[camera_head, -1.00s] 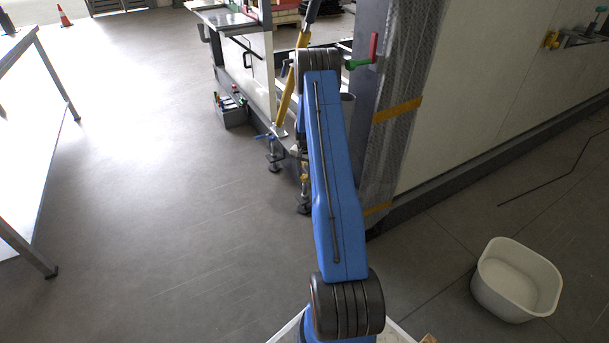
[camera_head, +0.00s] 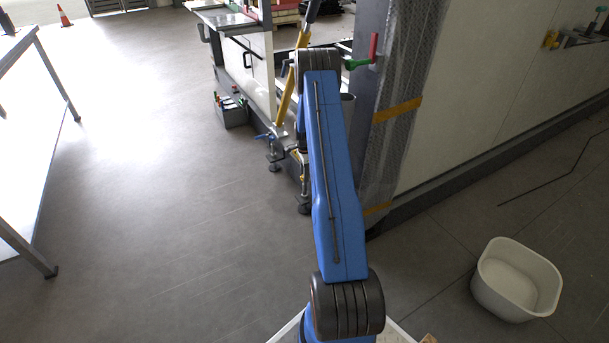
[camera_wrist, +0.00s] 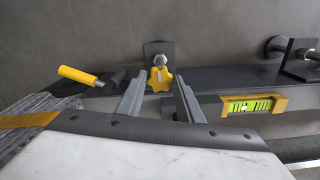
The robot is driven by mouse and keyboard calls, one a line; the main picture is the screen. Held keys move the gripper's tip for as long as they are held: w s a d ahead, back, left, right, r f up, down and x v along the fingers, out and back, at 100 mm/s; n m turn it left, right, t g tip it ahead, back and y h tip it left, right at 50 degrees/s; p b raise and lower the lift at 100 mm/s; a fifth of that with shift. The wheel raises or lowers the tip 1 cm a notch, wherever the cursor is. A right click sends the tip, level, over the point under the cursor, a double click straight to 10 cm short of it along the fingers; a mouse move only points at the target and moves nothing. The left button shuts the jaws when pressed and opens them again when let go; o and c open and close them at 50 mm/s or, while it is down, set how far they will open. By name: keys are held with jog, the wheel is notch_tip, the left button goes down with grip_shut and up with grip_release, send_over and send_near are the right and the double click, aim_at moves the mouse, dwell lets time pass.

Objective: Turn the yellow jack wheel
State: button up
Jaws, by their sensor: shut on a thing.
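The yellow jack wheel (camera_wrist: 159,79) is a small star-shaped knob in the upper middle of the wrist view. A metal bolt end (camera_wrist: 160,60) stands beyond it, against a dark foot plate (camera_wrist: 153,48). My gripper (camera_wrist: 160,84) has its two grey fingers on either side of the wheel and is shut on it. The exact contact at the fingertips is hard to see. In the head view my blue arm reaches to the frame's corner and hides most of the gripper and this jack.
A yellow handle (camera_wrist: 78,76) sticks out left of the wheel, and a spirit level (camera_wrist: 252,105) lies to the right.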

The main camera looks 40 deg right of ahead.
jog(key=shift+m, duration=0.5)
jog(key=o, duration=1.1)
jog(key=shift+c, duration=0.2)
notch_tip(320, 180, up, 17)
jog(key=shift+r, duration=0.2)
